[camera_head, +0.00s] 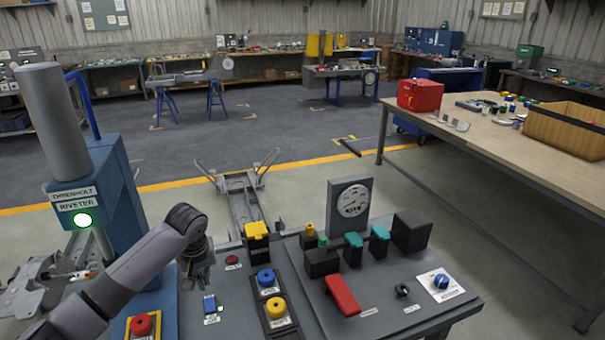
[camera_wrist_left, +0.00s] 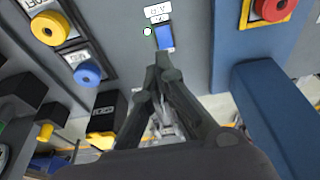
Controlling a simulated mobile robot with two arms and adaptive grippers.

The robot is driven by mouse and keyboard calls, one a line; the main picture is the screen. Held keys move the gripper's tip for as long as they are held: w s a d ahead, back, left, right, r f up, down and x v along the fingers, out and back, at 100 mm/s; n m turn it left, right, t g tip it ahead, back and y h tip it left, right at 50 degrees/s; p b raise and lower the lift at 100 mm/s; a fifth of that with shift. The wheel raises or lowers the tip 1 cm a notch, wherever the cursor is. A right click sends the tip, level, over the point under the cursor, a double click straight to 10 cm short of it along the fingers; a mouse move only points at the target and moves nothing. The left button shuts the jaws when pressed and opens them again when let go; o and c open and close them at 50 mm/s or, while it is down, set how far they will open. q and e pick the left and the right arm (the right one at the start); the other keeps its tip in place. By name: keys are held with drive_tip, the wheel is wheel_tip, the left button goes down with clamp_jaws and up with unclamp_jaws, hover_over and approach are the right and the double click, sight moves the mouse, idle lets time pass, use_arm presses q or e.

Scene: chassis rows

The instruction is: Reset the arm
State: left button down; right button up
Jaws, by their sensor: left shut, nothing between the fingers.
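My left arm comes in from the left in the head view and bends down at the wrist. Its gripper (camera_head: 196,275) hangs over the left edge of the grey control panel (camera_head: 300,318). In the left wrist view the two dark fingers of the left gripper (camera_wrist_left: 161,62) meet at their tips, shut and empty. The tips appear close to a blue rectangular switch (camera_wrist_left: 165,37), which shows in the head view (camera_head: 210,303) beside a small green light. I cannot tell whether they touch it. My right gripper does not show.
The blue riveter (camera_head: 120,200) with a lit green lamp stands left of my arm, a red button (camera_head: 142,325) at its base. The panel carries a yellow button (camera_head: 276,308), a blue button (camera_head: 266,278), a red lever (camera_head: 342,295) and a gauge (camera_head: 354,200). Open floor lies beyond.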

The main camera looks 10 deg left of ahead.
use_arm(q)
drive_tip(key=s+d+f+m, duration=0.2)
drive_tip(key=s+d+f, duration=0.1)
drive_tip(key=s+d, duration=0.2)
drive_tip(key=s+d+f+m+h, duration=0.1)
drive_tip(key=s+d+f+m, duration=0.1)
drive_tip(key=s+d+f, duration=0.2)
drive_tip(key=s+d+f+m+h, duration=0.1)
drive_tip(key=s+d+f+m, duration=0.1)
drive_tip(key=s+d, duration=0.5)
drive_tip(key=shift+s+d+f+m, duration=0.15)
drive_tip(key=shift+d+f+m, duration=0.25)
drive_tip(key=shift+d+f, duration=0.3)
drive_tip(key=s+a+r+m+t, duration=0.1)
drive_tip(key=s+r, duration=0.2)
drive_tip(key=s, duration=1.3)
wheel_tip(320, 180, down, 29)
drive_tip(key=s+g, duration=0.1)
drive_tip(key=s, duration=0.1)
drive_tip(key=s+a+f+g+b, duration=0.1)
drive_tip(key=s+a+f, duration=0.2)
drive_tip(key=s+f, duration=1.1)
drive_tip(key=shift+s+f+m+y, duration=0.3)
drive_tip(key=shift+s+f+m, duration=0.1)
drive_tip(key=shift+s, duration=0.65)
